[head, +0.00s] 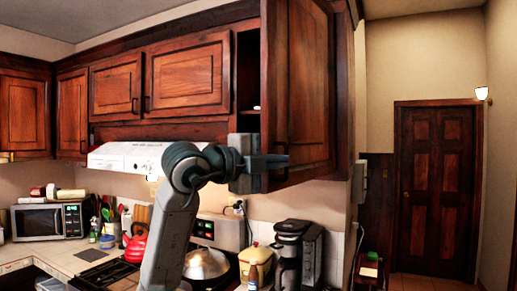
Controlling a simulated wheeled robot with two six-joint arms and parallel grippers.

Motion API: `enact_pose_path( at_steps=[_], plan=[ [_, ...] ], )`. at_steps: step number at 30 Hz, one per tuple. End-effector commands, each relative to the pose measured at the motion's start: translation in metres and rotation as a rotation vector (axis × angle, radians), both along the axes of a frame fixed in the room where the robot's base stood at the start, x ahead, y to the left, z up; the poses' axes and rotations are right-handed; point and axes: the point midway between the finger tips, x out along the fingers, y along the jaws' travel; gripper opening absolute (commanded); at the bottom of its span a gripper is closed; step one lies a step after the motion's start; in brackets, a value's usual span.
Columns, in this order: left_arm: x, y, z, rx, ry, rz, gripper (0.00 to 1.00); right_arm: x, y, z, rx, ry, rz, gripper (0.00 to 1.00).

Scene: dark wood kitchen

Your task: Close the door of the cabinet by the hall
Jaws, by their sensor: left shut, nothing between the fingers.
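The dark wood door (306,85) of the upper cabinet by the hall stands open in the head view. A dark opening (247,75) shows at its left, with a small pale item inside near the bottom. My left gripper (279,161) is shut and empty. It lies across the lower left part of the door in the picture. I cannot tell whether its tips touch the door. The gripper and wrist hide part of the door's lower edge. My right gripper is out of view.
Closed upper cabinets (187,75) run along the left, above a white range hood (130,157). Below are a microwave (47,222), a red kettle (134,246), a pot lid (206,263) and a coffee maker (297,250). The hall with a closed brown door (437,190) is at the right.

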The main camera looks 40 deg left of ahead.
Motion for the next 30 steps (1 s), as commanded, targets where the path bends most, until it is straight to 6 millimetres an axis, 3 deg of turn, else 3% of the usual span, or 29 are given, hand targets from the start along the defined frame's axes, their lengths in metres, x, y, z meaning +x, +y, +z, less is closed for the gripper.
enact_pose_path(
  at_steps=[3, 16, 30],
  plan=[
    [0.015, -0.003, 0.002, 0.001, 0.004, 0.000, 0.00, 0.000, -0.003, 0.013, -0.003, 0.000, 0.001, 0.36],
    [0.011, 0.031, -0.001, 0.002, 0.001, 0.003, 0.00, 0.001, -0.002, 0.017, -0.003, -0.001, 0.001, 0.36],
    [0.010, 0.036, -0.001, 0.001, 0.000, 0.000, 0.00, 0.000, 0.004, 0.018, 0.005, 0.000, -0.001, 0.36]
  ],
)
